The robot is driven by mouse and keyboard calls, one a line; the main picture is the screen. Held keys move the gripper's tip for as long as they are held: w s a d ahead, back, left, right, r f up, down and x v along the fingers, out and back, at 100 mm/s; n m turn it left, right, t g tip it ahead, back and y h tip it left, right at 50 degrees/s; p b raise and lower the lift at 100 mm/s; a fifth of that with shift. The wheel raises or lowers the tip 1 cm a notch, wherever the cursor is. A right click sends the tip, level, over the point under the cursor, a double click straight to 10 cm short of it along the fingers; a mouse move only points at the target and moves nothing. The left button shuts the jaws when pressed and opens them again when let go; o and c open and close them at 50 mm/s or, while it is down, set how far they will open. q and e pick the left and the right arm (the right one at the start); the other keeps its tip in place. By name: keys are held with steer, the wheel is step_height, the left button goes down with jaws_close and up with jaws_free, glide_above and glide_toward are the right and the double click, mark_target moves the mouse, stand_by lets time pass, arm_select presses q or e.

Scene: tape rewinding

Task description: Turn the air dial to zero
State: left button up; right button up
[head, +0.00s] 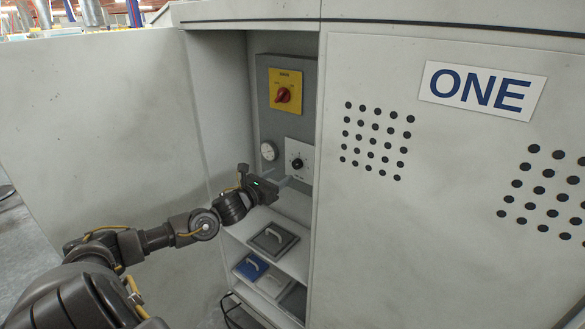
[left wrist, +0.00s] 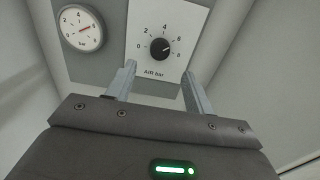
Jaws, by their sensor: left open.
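The air dial is a black knob (head: 297,163) on a white plate inside the open cabinet. The left wrist view shows the knob (left wrist: 160,48) on its plate marked "AIR bar", with a scale from 0 to 8. Its small pale mark appears to point right, towards the 6, but it is too small to read surely. My left gripper (head: 283,183) is just below and in front of the dial. In the left wrist view the left gripper (left wrist: 158,70) is open, its fingers apart below the knob, with nothing between them. My right gripper is in neither view.
A round gauge (head: 269,151) with a red needle sits left of the dial. A red rotary switch (head: 283,95) on a yellow plate is above. The right door (head: 450,240) stands close to the dial's right.

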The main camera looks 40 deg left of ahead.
mark_target(295, 166)
arm_select(q)
steer(key=w+p, duration=0.1)
steer(key=w, duration=0.5)
steer(key=shift+w+a, duration=0.15)
steer(key=shift+w, duration=0.6)
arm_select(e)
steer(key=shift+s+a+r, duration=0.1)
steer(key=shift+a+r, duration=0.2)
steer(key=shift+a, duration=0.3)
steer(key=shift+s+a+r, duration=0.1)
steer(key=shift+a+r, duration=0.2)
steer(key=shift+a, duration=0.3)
